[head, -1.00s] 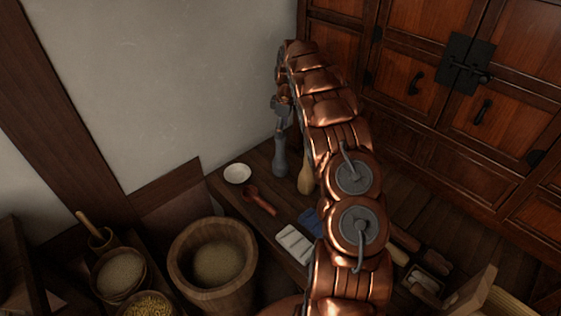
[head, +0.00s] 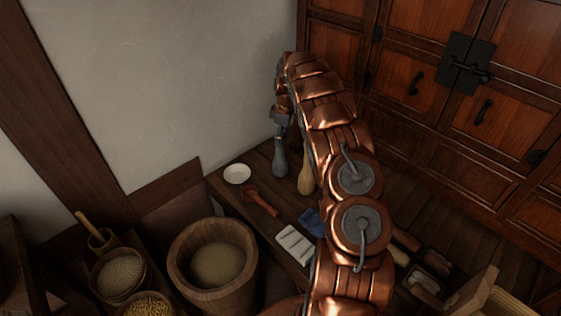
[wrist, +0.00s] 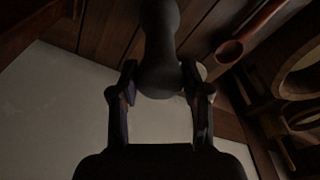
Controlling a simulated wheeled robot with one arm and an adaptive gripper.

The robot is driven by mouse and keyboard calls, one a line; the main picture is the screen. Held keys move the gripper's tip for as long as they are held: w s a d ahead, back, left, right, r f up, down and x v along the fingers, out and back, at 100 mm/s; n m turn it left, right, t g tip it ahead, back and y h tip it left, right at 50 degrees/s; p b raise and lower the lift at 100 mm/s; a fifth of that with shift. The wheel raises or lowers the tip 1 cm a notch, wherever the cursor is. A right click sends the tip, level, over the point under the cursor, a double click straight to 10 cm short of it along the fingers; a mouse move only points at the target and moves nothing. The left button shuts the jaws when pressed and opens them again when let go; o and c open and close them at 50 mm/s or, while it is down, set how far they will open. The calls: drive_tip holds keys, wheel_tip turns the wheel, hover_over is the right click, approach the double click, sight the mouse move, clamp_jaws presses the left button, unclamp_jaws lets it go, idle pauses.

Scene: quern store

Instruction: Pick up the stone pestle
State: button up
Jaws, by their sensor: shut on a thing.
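The stone pestle (head: 280,162) is dark grey. It stands upright on the dark wooden bench top, near the wall, in the head view. My gripper (head: 281,133) is above it, pointing down, with its fingers at the pestle's upper end. In the wrist view the pestle (wrist: 160,40) runs away from the camera, its rounded near end between the two fingers of my gripper (wrist: 159,75). The gripper is shut on it. My arm hides part of the bench to the right.
A wooden pestle (head: 305,178) stands close on the right, by my arm. A white dish (head: 237,173) and a reddish spoon (head: 262,203) lie to the left. A pale slab (head: 296,244) and a blue cloth (head: 312,221) lie nearer. A wooden tub (head: 188,285) stands in front.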

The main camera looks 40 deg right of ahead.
clamp_jaws()
